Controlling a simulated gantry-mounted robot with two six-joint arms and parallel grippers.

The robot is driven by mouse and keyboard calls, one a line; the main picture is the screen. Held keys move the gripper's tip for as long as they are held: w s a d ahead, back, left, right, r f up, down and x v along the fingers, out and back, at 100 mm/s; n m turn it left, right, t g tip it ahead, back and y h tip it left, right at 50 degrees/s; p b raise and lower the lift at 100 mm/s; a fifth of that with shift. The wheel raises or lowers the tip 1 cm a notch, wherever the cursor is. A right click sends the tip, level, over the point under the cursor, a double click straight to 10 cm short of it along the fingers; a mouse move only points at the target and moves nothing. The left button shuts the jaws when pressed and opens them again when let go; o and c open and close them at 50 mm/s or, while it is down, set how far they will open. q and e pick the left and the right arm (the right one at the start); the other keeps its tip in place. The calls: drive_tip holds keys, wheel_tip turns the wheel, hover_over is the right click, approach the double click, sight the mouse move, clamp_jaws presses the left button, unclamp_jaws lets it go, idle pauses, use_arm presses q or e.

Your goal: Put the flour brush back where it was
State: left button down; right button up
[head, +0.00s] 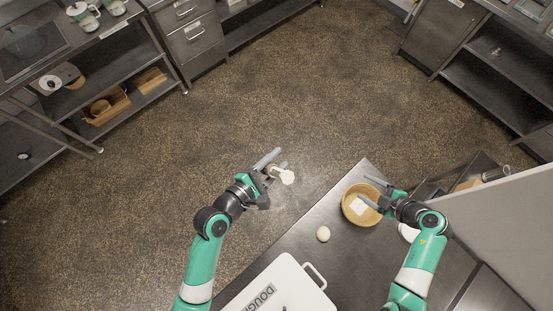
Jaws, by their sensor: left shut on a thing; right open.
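My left gripper (272,178) is shut on a small pale thing with a whitish end, which looks like the flour brush (286,177). It is held up near the far left edge of the steel worktop (290,238); its handle is mostly hidden by the fingers. My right gripper (384,193) is open, at the right side of a round tan bowl (347,208). I cannot tell whether the fingers touch the bowl.
A pale round dough ball (323,233) lies on the worktop. A white tub or lid with a handle (284,275), labelled DOUGH, is at the front. A white round thing (408,232) is partly behind my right arm. A pale panel (490,225) stands at the right.

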drive_tip(key=w+d+r+t+h, duration=0.1)
drive_tip(key=w+d+r+t, duration=0.2)
drive_tip(key=r, duration=0.4)
drive_tip(key=w+d+r+t+h, duration=0.1)
drive_tip(key=w+r+t, duration=0.3)
drive_tip(key=r, duration=0.3)
drive_tip(key=w+d+r+t+h, duration=0.1)
drive_tip(key=w+d+r+t, duration=0.2)
drive_tip(key=r, duration=0.4)
drive_tip(key=s+d+r+m+t+h, duration=0.1)
drive_tip(key=s+d+r+m+h, duration=0.15)
drive_tip(key=r+m+h, duration=0.55)
drive_tip(key=s+d+r+m+t+h, duration=0.1)
drive_tip(key=s+d+r+m+h, duration=0.3)
drive_tip(key=r, duration=0.8)
drive_tip(key=d+r+m+t+h, duration=0.1)
drive_tip(key=r+m+h, duration=0.5)
drive_tip(key=r, duration=0.4)
drive_tip(key=s+a+r+n+t+y, duration=0.1)
drive_tip(key=s+a+r+t+y, duration=0.1)
drive_tip(key=a+r+y, duration=0.7)
drive_tip(key=s+a+r+t+y, duration=0.3)
drive_tip(key=a+r+y, duration=0.6)
drive_tip(key=a, duration=0.7)
drive_tip(key=shift+s+a+r+n+t, duration=0.15)
drive_tip(key=shift+s+r+n+t, duration=0.2)
drive_tip(key=shift+t, duration=0.75)
drive_tip(key=shift+w, duration=0.1)
